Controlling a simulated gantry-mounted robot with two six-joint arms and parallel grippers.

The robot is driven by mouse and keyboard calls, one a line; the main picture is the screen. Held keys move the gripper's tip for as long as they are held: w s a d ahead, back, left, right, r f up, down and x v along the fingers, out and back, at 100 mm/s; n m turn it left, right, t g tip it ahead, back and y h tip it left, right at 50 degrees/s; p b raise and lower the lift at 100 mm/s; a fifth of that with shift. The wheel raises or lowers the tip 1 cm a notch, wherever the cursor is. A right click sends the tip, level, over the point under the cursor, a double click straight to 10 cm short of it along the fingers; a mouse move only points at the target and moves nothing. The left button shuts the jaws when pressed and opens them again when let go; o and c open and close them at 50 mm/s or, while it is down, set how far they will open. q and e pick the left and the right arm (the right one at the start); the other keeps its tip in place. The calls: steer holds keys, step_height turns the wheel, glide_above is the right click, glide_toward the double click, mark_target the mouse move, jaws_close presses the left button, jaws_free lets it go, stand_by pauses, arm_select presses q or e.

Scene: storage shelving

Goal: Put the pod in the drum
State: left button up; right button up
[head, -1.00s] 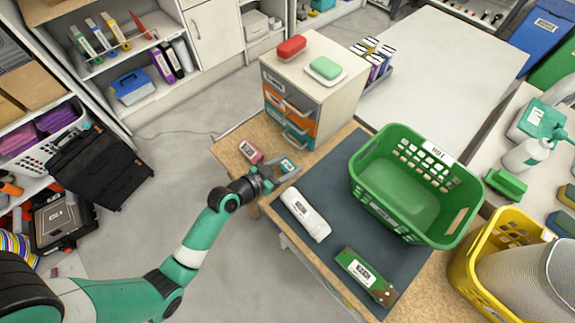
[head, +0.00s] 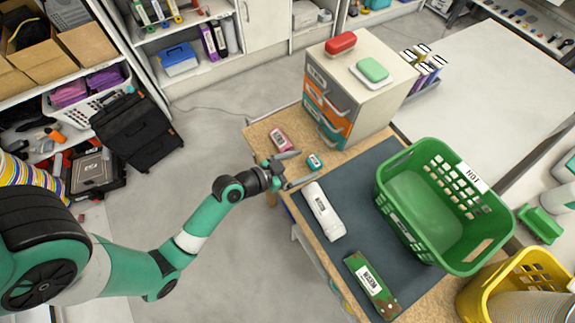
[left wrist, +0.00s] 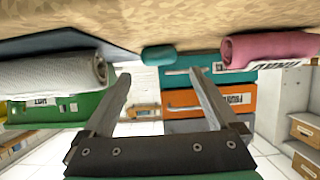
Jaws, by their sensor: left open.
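The pod appears to be the small teal piece (head: 315,161) with a pale label, lying on the bare wood strip of the table. It also shows at the top middle of the left wrist view (left wrist: 158,54). My left gripper (head: 297,168) is open and empty at the table's left edge, just left of the teal piece. In the left wrist view the teal piece lies ahead, between the directions of the two fingers (left wrist: 160,80), and apart from them. The drum appears to be the silver mesh cylinder (head: 535,306) in the yellow basket, mostly cut off. My right gripper is not in view.
A pink roll (head: 281,139) and a white roll (head: 323,211) flank the teal piece. A drawer unit (head: 370,100) stands behind. A green basket (head: 405,205) and a green box (head: 372,284) sit on the dark mat. The yellow basket (head: 480,300) is at bottom right.

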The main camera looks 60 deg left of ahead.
arm_select(q)
steer(key=v, duration=0.7)
steer(key=shift+w, duration=0.1)
